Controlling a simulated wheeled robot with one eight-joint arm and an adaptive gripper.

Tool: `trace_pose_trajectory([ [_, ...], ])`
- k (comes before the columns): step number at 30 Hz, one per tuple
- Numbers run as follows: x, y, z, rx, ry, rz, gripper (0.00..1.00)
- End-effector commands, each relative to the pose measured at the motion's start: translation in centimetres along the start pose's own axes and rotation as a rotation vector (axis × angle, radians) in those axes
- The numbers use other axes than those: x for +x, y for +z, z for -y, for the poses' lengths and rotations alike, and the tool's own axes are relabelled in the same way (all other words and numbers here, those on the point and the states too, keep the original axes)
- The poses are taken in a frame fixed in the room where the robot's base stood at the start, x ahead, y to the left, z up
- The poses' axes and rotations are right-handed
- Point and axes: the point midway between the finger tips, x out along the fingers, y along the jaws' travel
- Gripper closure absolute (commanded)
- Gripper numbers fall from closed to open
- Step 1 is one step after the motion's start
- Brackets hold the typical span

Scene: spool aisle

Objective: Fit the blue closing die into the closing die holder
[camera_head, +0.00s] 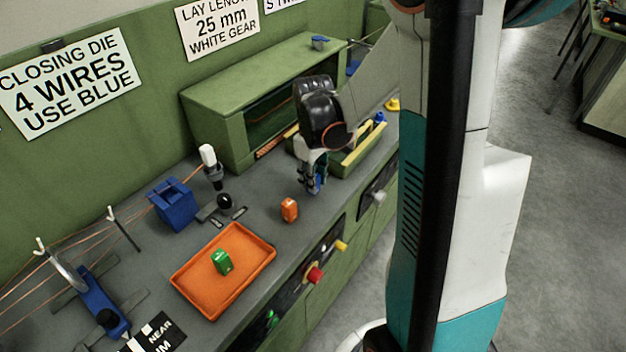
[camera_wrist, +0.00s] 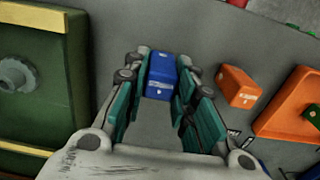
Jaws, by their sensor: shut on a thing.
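My gripper (camera_head: 313,184) hangs above the grey bench, in front of the green cabinet. Its teal-padded fingers also show in the wrist view (camera_wrist: 159,90), shut on the blue closing die (camera_wrist: 160,77). The die is a small blue block held between the fingertips; in the head view the fingers mostly hide it. A blue block with a recess in its top (camera_head: 174,206), which looks like the closing die holder, stands on the bench left of my gripper and apart from it. Copper wires run to its far side.
An orange block (camera_head: 289,209) stands on the bench between my gripper and the orange tray (camera_head: 186,294), which holds a green block (camera_head: 221,262). A black knob (camera_head: 225,201) and a white-topped post (camera_head: 209,160) stand beside the holder. The green cabinet (camera_head: 215,125) stands behind.

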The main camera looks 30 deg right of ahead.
Motion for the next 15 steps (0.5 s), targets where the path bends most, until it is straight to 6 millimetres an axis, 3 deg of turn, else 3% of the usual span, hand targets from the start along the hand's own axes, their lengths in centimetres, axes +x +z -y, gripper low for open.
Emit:
trace_pose_trajectory([
  [5,-3.5,0.0,0.0,0.000,0.000,0.000,1.00],
  [15,-12.9,0.0,0.0,0.000,0.000,0.000,1.00],
])
